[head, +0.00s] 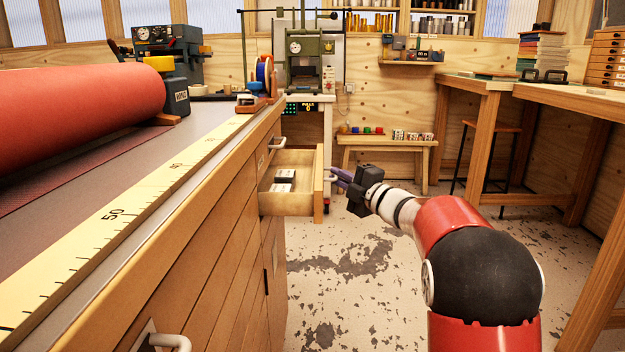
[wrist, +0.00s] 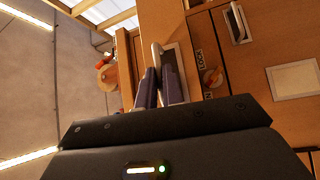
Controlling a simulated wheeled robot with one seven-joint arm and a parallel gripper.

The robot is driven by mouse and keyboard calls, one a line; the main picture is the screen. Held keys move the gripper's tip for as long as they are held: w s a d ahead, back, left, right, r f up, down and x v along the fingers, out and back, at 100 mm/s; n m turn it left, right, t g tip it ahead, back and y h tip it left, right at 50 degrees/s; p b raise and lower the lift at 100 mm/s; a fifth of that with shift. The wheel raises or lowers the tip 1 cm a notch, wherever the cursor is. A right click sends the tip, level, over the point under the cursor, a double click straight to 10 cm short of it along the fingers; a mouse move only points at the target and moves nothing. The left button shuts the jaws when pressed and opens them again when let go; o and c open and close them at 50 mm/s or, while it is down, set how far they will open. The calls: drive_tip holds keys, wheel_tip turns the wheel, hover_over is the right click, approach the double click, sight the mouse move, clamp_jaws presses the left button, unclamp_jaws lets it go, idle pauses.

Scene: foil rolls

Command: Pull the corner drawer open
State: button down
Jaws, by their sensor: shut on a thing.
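The corner drawer (head: 318,190) stands pulled out from the far end of the wooden cabinet (head: 215,235), its inside showing from above. Small dark and white items (head: 285,179) lie in it. My gripper (head: 338,178) is at the drawer's front, with its purple fingers level with the handle. In the wrist view my gripper (wrist: 159,82) is shut on the pale metal drawer handle (wrist: 157,52), which runs between the two fingers. The fingers hide part of the handle.
The cabinet top carries a large red roll (head: 75,98) and a yellow ruler strip (head: 120,215). A low bench (head: 385,143) stands by the back wall. Wooden worktables (head: 485,90) and a stool (head: 490,130) are at the right. The floor (head: 350,260) in front of the cabinet is clear.

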drive_tip(key=d, duration=0.7)
drive_tip(key=shift+d, duration=0.15)
drive_tip(key=shift+s+f, duration=0.1)
drive_tip(key=c, duration=1.5)
unclamp_jaws()
drive_tip(key=shift+c, duration=0.2)
drive_tip(key=shift+s+d, duration=0.1)
drive_tip(key=r+v, duration=0.1)
drive_tip(key=v, duration=0.6)
drive_tip(key=shift+s+d+f+b, duration=0.2)
drive_tip(key=shift+f+b, duration=0.15)
drive_tip(key=shift+f, duration=0.2)
drive_tip(key=shift+r, duration=0.1)
